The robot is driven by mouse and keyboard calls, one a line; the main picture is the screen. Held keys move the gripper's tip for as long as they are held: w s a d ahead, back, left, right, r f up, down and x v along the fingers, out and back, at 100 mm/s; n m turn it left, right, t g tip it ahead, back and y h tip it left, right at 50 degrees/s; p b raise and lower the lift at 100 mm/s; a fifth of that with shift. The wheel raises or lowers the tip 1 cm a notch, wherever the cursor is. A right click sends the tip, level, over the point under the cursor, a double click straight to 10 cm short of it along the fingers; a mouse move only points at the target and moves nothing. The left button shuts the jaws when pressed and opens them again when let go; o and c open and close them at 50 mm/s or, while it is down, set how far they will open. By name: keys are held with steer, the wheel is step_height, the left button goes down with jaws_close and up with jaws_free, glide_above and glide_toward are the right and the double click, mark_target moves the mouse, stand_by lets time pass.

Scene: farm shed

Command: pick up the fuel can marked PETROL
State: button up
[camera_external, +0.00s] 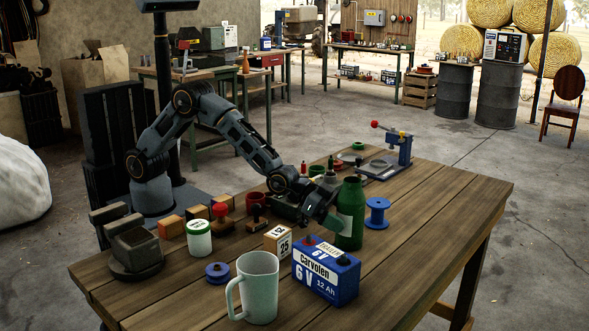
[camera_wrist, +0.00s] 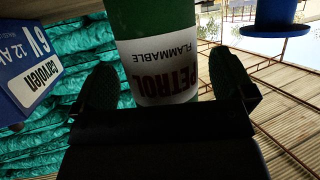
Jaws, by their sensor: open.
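The fuel can is a green bottle-shaped can (camera_external: 350,208) with a dark cap and a pale label, standing upright on the wooden table. In the wrist view the green can (camera_wrist: 160,18) shows its white label reading PETROL FLAMMABLE, upside down. My gripper (camera_external: 322,213) is beside the can on its left side, low over the table. In the wrist view my gripper (camera_wrist: 164,80) is open, with a finger on each side of the label. A gap shows at the right finger; contact at the left cannot be told.
A blue 6V Carvolen battery (camera_external: 326,272) stands in front of the can, and a blue spool (camera_external: 377,213) stands to its right. The table's right front is clear.

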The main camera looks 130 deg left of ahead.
steer(key=shift+w+a+f, duration=0.2)
steer(key=shift+w+f, duration=0.1)
steer(key=shift+w, duration=0.3)
steer(key=shift+r, duration=0.1)
steer(key=c, duration=1.1)
steer(key=shift+r, duration=0.2)
steer(key=shift+r, duration=1.15)
steer(key=r+b+v, duration=0.1)
steer(key=r+v, duration=0.1)
steer(key=v, duration=0.6)
steer(key=w+a+r+b+v, duration=0.1)
steer(key=v, duration=0.7)
steer(key=shift+r, duration=0.45)
